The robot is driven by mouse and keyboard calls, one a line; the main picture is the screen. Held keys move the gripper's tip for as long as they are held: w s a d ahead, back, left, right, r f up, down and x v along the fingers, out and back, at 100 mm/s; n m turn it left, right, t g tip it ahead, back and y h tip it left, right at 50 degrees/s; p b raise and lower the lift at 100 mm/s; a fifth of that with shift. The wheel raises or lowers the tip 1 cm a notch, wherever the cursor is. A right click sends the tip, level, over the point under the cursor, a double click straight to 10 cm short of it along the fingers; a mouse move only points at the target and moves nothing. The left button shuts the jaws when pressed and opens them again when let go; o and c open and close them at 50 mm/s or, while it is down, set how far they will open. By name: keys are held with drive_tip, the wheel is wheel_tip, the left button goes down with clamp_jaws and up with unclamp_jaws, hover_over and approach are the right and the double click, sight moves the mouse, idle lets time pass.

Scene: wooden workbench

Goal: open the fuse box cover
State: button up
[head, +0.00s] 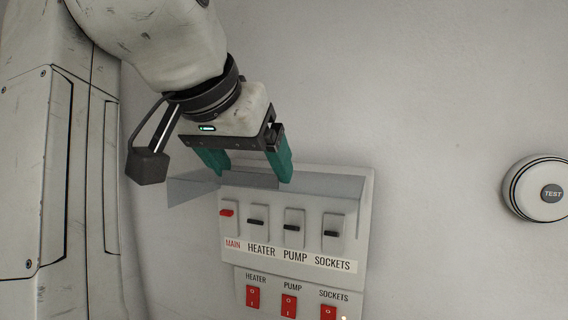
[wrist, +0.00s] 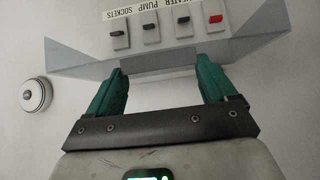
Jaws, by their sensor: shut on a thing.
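The grey fuse box (head: 365,235) is on the wall, with a row of breaker switches labelled MAIN, HEATER, PUMP and SOCKETS. The MAIN lever (head: 227,212) is red; the others are black. The see-through fuse box cover (head: 190,187) is swung up along the top of the box and stands out from it, leaving the switches uncovered. It also shows in the wrist view (wrist: 75,58). My gripper (head: 253,176) is at the cover, its teal fingers spread wide but shut on it. The wrist view shows my gripper (wrist: 163,72) too; the exact contact is hard to see.
Below the breakers is a lower panel with red rocker switches (head: 289,305) for HEATER, PUMP and SOCKETS. A round white device with a TEST button (head: 552,193) is on the wall at right. The wall between it and the box is clear.

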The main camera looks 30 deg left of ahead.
drive_tip(key=shift+f, duration=0.2)
drive_tip(key=o, duration=1.3)
drive_tip(key=shift+w, duration=0.1)
drive_tip(key=shift+r, duration=0.1)
drive_tip(key=s+d, duration=0.1)
drive_tip(key=s, duration=0.3)
drive_tip(key=s+d, duration=0.1)
drive_tip(key=s, duration=0.3)
drive_tip(key=s+d, duration=0.1)
drive_tip(key=s, duration=0.3)
drive_tip(key=shift+s+r, duration=0.3)
drive_tip(key=shift+r, duration=0.05)
